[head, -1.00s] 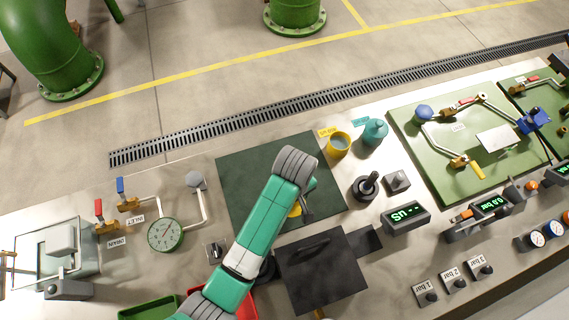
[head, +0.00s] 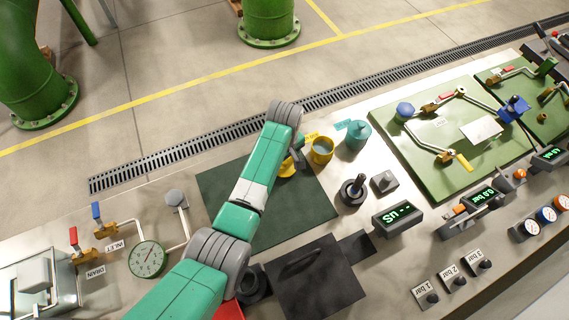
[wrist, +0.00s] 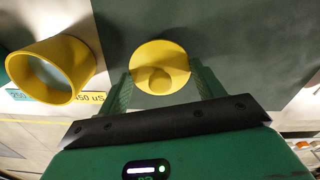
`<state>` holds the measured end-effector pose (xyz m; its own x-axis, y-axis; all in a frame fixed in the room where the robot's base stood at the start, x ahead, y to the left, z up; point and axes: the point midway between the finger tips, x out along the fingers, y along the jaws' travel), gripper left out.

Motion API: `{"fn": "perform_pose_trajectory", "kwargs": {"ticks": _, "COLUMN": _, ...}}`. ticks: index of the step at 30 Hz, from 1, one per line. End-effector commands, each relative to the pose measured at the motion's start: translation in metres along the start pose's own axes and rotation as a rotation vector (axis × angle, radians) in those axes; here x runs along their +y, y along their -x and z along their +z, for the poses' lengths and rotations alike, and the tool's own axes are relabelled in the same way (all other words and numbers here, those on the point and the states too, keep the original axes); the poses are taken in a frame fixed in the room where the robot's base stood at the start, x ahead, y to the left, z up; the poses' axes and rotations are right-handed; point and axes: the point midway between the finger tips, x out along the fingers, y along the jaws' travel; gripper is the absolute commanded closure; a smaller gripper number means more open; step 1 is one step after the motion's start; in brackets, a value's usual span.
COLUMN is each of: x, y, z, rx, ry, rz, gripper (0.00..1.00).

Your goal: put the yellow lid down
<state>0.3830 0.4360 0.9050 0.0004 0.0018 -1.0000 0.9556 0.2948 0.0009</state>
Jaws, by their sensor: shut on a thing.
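The yellow lid (head: 286,168) is a round disc with a knob. In the wrist view the lid (wrist: 160,55) sits between my two green fingers, knob toward the camera. My gripper (wrist: 161,82) is shut on it; in the head view the gripper (head: 297,161) is partly hidden behind my arm. The lid is over the far edge of the dark green mat (head: 300,213); I cannot tell whether it touches. The open yellow cup (head: 322,150) stands just right of the lid, apart from it, and at left in the wrist view (wrist: 88,70).
A black joystick-like stand (head: 352,191) and a display box (head: 399,217) are further right. A dark plate (head: 305,285) lies nearer. The mat's middle right is clear.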

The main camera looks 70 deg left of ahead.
Motion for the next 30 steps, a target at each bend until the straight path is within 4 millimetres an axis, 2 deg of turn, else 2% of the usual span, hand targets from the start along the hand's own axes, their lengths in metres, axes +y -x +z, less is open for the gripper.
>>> {"fn": "perform_pose_trajectory", "kwargs": {"ticks": 1, "x": -0.001, "y": -0.010, "z": 0.000, "rx": -0.001, "ry": 0.001, "rz": -0.003, "gripper": 0.54}}
{"fn": "perform_pose_trajectory", "kwargs": {"ticks": 3, "x": 0.000, "y": -0.014, "z": 0.000, "rx": 0.001, "ry": 0.000, "rz": 0.000, "gripper": 0.54}}
{"fn": "perform_pose_trajectory", "kwargs": {"ticks": 14, "x": 0.000, "y": -0.018, "z": 0.001, "rx": 0.000, "ry": 0.000, "rz": 0.000, "gripper": 0.54}}
{"fn": "perform_pose_trajectory", "kwargs": {"ticks": 15, "x": 0.000, "y": -0.017, "z": 0.000, "rx": 0.000, "ry": 0.000, "rz": 0.000, "gripper": 0.25}}
{"fn": "perform_pose_trajectory", "kwargs": {"ticks": 17, "x": 0.000, "y": -0.017, "z": 0.000, "rx": 0.000, "ry": 0.000, "rz": 0.000, "gripper": 0.13}}
{"fn": "perform_pose_trajectory", "kwargs": {"ticks": 26, "x": 0.000, "y": -0.014, "z": 0.000, "rx": 0.000, "ry": 0.000, "rz": 0.000, "gripper": 0.11}}
{"fn": "perform_pose_trajectory", "kwargs": {"ticks": 30, "x": 0.001, "y": 0.009, "z": 0.000, "rx": 0.002, "ry": -0.001, "rz": 0.004, "gripper": 0.11}}
